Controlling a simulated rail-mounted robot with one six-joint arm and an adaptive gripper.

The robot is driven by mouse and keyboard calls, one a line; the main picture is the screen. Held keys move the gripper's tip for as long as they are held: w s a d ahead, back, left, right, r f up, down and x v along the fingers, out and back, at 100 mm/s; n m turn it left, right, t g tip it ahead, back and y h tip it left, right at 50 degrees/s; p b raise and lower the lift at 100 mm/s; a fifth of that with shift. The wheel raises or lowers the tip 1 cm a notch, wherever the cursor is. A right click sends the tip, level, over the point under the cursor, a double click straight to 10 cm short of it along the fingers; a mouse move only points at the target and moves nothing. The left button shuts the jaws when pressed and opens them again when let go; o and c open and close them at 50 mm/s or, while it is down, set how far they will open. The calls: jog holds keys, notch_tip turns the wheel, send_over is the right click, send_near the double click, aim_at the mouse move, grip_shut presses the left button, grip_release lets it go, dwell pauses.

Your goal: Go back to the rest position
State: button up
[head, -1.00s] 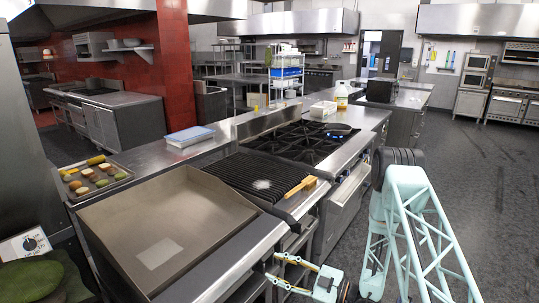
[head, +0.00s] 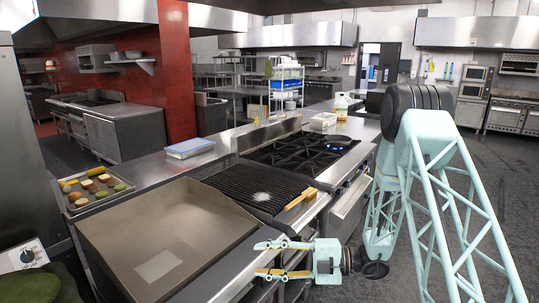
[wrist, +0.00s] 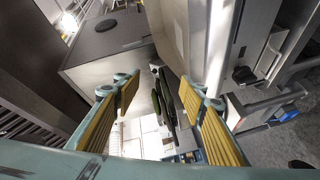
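My gripper (head: 260,259) is open and empty, pointing left in the head view, in front of the cooking line's front edge near the griddle's right corner. In the wrist view its two yellow-padded fingers (wrist: 158,93) stand wide apart with nothing between them. My arm rises on the right of the head view, over the dark floor.
The flat griddle (head: 185,222) is left of my gripper. A wooden-handled brush (head: 300,199) lies on the grill (head: 255,187). A pan (head: 339,139) sits on the burners. A tray of food (head: 97,190) and a blue-lidded container (head: 190,148) are further left.

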jog(key=s+d+r+n+g+h, duration=0.2)
jog(key=s+r+n+g+h, duration=0.35)
jog(key=s+r+n, duration=1.5)
jog(key=s+d+r+n+t+h, duration=0.3)
jog(key=s+d+r+n+h, duration=0.1)
jog(key=s+d+n, duration=0.6)
jog(key=s+d+r+n+t+h, duration=0.4)
jog(key=s+d+n+h, duration=0.3)
jog(key=s+d+n, duration=0.3)
jog(key=shift+s+d+r+n, duration=0.15)
jog(key=shift+s+d+n, duration=0.2)
jog(key=shift+s+n, duration=0.55)
